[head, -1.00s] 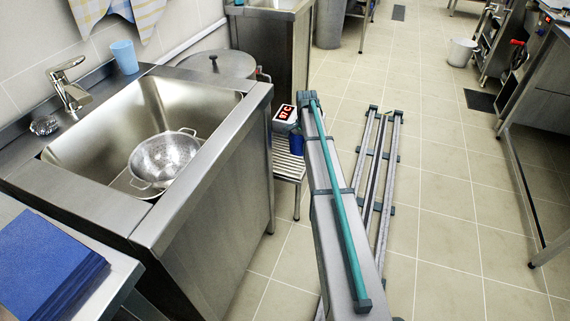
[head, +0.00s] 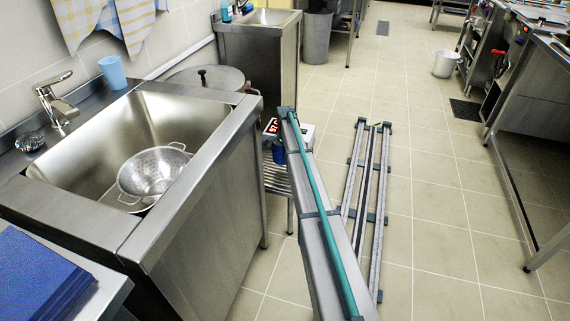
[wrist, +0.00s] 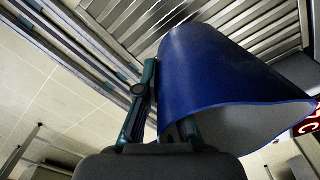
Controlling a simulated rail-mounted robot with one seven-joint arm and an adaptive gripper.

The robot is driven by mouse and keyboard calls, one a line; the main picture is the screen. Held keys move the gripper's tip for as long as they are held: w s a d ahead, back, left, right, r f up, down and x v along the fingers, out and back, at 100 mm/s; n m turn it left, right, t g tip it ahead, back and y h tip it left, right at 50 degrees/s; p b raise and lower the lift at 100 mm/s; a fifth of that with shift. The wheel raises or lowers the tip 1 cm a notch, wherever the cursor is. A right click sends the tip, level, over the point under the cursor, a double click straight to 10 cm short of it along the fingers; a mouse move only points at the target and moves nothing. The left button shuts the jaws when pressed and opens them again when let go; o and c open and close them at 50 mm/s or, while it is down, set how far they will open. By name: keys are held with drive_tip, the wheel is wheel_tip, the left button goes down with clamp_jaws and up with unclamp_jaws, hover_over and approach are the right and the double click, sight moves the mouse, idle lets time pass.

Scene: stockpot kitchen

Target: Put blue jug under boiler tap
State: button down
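The blue jug (head: 279,152) is small in the head view, low beside the boiler's red lit display (head: 271,127) and by the slatted stand (head: 275,180). In the wrist view the jug (wrist: 215,75) fills the middle, its grey inside facing lower right. My gripper (wrist: 163,85) is at the jug's wall: one finger runs along the outside at left, the other enters the mouth, its tip hidden. The fingers converge and look shut on the wall. The tap is not clear in either view. Part of the display (wrist: 307,127) shows at the wrist view's right edge.
A steel sink (head: 185,115) with a colander (head: 153,172) stands at left, with a lidded stockpot (head: 207,78) behind it. My arm fills the middle foreground beside the floor rails (head: 370,200). A slatted surface (wrist: 130,25) lies behind the jug.

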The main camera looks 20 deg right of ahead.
drive_tip(key=f, duration=0.1)
drive_tip(key=w+f, duration=0.1)
drive_tip(key=f, duration=0.2)
drive_tip(key=shift+w+d+f+b, duration=0.1)
drive_tip(key=shift+w+f+b, duration=0.15)
drive_tip(key=shift+w+b, duration=0.15)
drive_tip(key=shift+s+f, duration=0.1)
drive_tip(key=shift+f, duration=0.15)
drive_tip(key=c, duration=1.3)
unclamp_jaws()
drive_tip(key=shift+f, duration=0.1)
wheel_tip(320, 180, up, 12)
drive_tip(key=shift+r+p, duration=0.15)
drive_tip(key=shift+p, duration=0.65)
